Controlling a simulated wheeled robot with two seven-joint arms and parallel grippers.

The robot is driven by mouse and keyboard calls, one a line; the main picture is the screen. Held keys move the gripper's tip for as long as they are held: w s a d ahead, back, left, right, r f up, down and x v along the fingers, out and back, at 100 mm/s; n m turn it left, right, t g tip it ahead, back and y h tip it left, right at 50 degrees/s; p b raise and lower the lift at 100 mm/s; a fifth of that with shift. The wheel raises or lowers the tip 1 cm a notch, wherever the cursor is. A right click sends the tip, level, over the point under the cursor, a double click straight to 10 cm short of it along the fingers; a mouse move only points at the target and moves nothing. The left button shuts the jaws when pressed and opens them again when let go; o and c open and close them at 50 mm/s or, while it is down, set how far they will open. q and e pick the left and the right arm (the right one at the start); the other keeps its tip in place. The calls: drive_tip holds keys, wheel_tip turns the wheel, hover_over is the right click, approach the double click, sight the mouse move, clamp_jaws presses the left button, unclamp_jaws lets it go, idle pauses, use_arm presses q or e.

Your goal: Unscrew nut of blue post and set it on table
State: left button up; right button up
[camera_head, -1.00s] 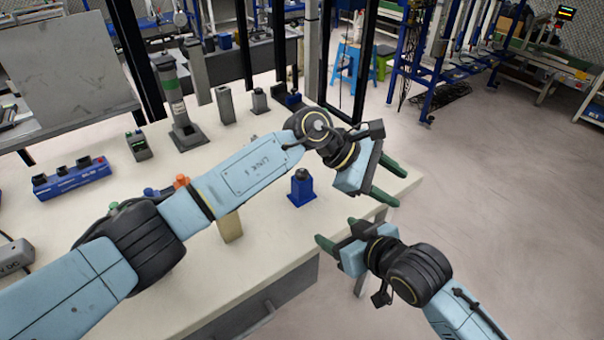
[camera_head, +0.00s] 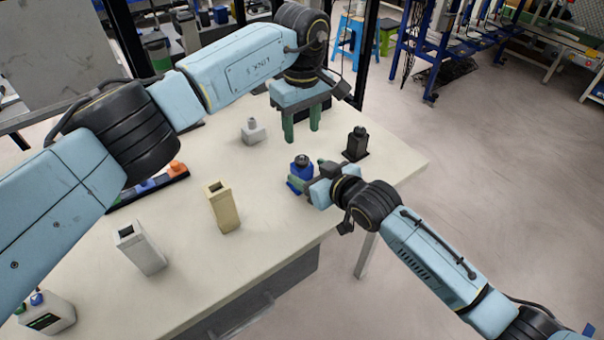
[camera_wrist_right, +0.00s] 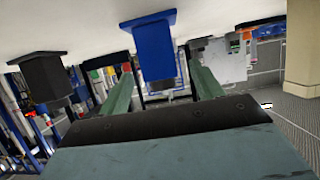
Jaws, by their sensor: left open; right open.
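The blue post (camera_head: 304,171) stands upright on the table (camera_head: 270,215) near its right edge. A dark nut (camera_head: 302,159) sits on top of it. My right gripper (camera_head: 309,174) is open, with one green finger on each side of the post. In the right wrist view, which is upside down, the blue post (camera_wrist_right: 153,50) shows between the spread fingers of the right gripper (camera_wrist_right: 158,62), and I cannot tell whether they touch it. My left gripper (camera_head: 301,128) is open and empty, fingers pointing down, behind the blue post.
A black post (camera_head: 355,146) stands right of the blue post, and a grey post (camera_head: 253,131) stands to its left. A beige block (camera_head: 224,206) and a white block (camera_head: 141,248) stand nearer the front. The table between the beige block and blue post is clear.

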sight(298, 166)
drive_tip(key=shift+x, duration=2.85)
drive_tip(key=shift+r, duration=0.1)
clamp_jaws()
